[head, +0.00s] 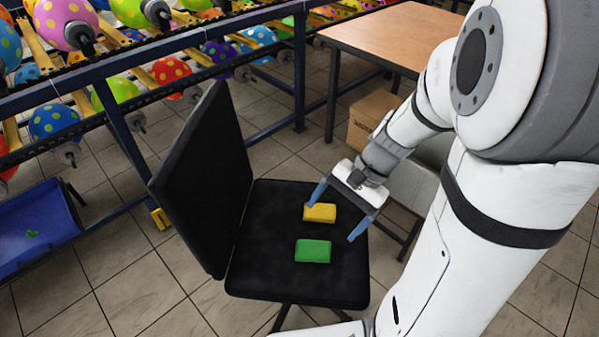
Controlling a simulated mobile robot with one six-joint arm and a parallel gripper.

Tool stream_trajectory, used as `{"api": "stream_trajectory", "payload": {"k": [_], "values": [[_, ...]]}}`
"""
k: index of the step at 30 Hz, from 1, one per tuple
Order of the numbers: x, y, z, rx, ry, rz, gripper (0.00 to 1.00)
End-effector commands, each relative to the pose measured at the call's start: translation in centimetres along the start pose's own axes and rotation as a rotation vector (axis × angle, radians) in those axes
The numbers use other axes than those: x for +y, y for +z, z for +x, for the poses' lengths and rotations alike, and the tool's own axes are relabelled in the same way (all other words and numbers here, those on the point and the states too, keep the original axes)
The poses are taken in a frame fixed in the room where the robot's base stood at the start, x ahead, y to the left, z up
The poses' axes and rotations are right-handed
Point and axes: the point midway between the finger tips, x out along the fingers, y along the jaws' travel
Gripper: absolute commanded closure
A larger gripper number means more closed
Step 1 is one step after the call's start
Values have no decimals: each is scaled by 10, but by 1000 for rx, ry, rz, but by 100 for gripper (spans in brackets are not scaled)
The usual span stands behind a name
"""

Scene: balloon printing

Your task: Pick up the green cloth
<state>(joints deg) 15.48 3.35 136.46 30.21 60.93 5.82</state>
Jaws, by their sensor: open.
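The green cloth (313,250) is a small folded block lying on the black seat of a chair (265,275). A yellow cloth (320,212) of similar shape lies just behind it on the same seat. My gripper (332,222) is above the seat with its two blue fingers spread wide apart. In the picture the yellow cloth shows between the fingers, and the green cloth lies nearer the camera, below the line between the fingertips. The gripper is open and empty. I cannot tell how high the fingertips are above the seat.
The chair's tall black backrest (205,180) stands left of the seat. A blue metal rack with colourful dotted balloons (62,22) runs behind it. A blue bin (35,225) is at the left. A wooden-topped table (395,35) and a cardboard box (372,118) are behind my arm.

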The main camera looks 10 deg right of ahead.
Motion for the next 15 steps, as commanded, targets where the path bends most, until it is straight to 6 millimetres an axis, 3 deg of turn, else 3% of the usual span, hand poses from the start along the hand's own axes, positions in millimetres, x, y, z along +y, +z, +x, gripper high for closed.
{"api": "stream_trajectory", "payload": {"k": [1, 6, 12, 15], "values": [[11, -27, 39, -60, -43, 91, 11], [23, -90, 109, -236, -217, 384, 11], [43, -161, 176, -403, -412, 683, 11], [51, -186, 196, -456, -485, 784, 11]]}}
